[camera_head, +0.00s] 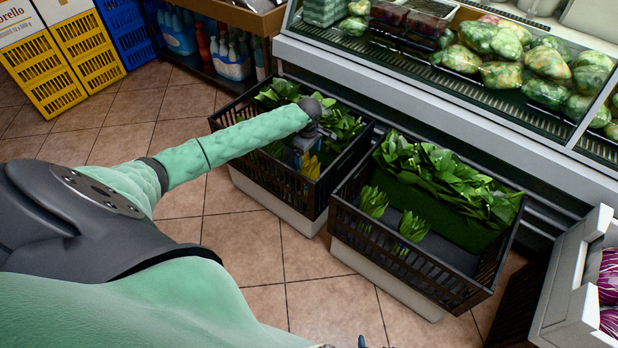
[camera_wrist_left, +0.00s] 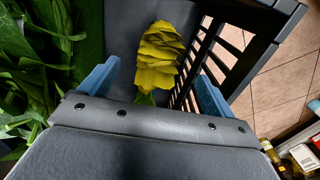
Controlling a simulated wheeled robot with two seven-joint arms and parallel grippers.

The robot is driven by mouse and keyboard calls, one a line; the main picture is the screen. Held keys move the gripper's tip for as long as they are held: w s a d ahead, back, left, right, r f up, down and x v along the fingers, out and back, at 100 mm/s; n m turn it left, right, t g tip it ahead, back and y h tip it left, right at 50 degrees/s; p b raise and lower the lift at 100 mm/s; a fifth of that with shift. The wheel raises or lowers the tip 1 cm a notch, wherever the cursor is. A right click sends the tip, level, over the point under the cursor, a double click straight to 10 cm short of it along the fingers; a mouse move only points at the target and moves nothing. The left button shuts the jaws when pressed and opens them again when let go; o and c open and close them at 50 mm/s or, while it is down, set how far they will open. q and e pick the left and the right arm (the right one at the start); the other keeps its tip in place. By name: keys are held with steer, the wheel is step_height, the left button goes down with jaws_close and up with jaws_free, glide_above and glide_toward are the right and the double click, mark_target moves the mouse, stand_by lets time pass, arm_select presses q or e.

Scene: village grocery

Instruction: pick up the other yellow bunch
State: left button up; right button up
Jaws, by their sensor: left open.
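One yellow bunch (camera_wrist_left: 160,58) lies on the dark floor of the left black crate, close to its slatted wall. It also shows in the head view (camera_head: 311,167), just below my left gripper. My left gripper (camera_wrist_left: 155,92) is open above the crate, its blue fingers apart on either side of the bunch's lower end; they do not appear to touch it. In the head view the left gripper (camera_head: 304,150) reaches down into the left crate (camera_head: 262,182) and partly hides what lies there.
Leafy greens (camera_head: 345,128) fill the back of the left crate. A refrigerated shelf (camera_head: 480,110) stands behind. Tiled floor (camera_head: 245,240) is clear in front.

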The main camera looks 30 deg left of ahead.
mark_target(309, 175)
arm_select(q)
step_height(309, 175, down, 4)
steer(key=shift+w+d+f+b, duration=0.1)
steer(key=shift+b, duration=0.2)
steer(key=c, duration=1.6)
steer(key=shift+c, duration=0.3)
arm_select(e)
steer(key=w+r+t, duration=0.2)
steer(key=w+r, duration=0.2)
steer(key=w, duration=0.1)
steer(key=shift+a+r, duration=0.4)
arm_select(q)
steer(key=shift+r, duration=0.2)
